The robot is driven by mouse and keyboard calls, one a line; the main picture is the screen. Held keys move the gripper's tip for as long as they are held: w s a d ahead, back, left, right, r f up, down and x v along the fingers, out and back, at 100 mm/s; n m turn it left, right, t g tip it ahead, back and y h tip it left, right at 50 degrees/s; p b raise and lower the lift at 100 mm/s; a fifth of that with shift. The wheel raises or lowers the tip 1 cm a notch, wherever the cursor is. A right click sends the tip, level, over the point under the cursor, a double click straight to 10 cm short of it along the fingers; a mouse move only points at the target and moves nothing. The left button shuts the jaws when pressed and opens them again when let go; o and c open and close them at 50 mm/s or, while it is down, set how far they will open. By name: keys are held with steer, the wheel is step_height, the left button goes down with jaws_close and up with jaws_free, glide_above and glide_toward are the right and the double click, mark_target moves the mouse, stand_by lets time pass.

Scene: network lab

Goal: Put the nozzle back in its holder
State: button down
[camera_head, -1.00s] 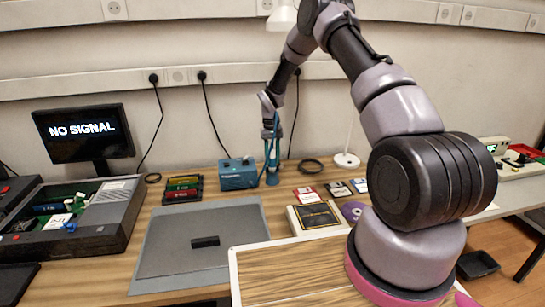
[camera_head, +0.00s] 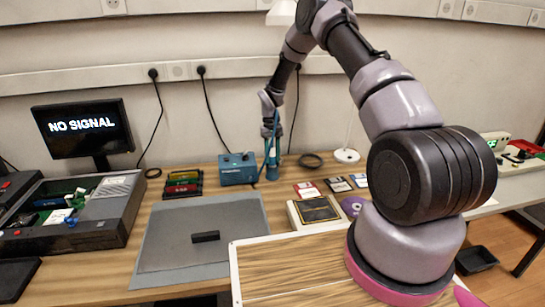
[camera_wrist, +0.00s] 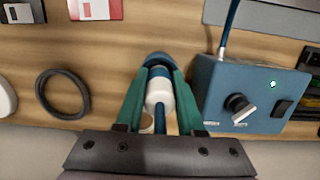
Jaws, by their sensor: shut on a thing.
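My gripper (camera_wrist: 160,72) is shut on the nozzle (camera_wrist: 158,92), a white and blue cylindrical piece between its teal fingers in the wrist view. A dark blue rounded part shows at the fingertips; I cannot tell whether it belongs to the nozzle or its holder. In the head view my gripper (camera_head: 272,174) points down at the back of the desk, just right of the blue station box (camera_head: 238,169). A blue cord runs beside the gripper there. The box also shows in the wrist view (camera_wrist: 250,82), with a knob and a switch. I cannot make out the holder clearly.
A black cable coil (camera_wrist: 62,93) lies on the desk on the other side of the gripper from the box. Floppy disks (camera_head: 306,189), a grey mat (camera_head: 200,235), memory modules (camera_head: 183,184) and a lamp base (camera_head: 346,156) are around. The wall is close behind.

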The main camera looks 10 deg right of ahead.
steer(key=shift+f, duration=0.4)
stand_by(0.4)
steer(key=shift+c, duration=2.2)
jaws_free()
steer(key=shift+o, duration=0.3)
steer(key=shift+o, duration=0.9)
steer(key=shift+r, duration=4)
steer(key=shift+s, duration=0.1)
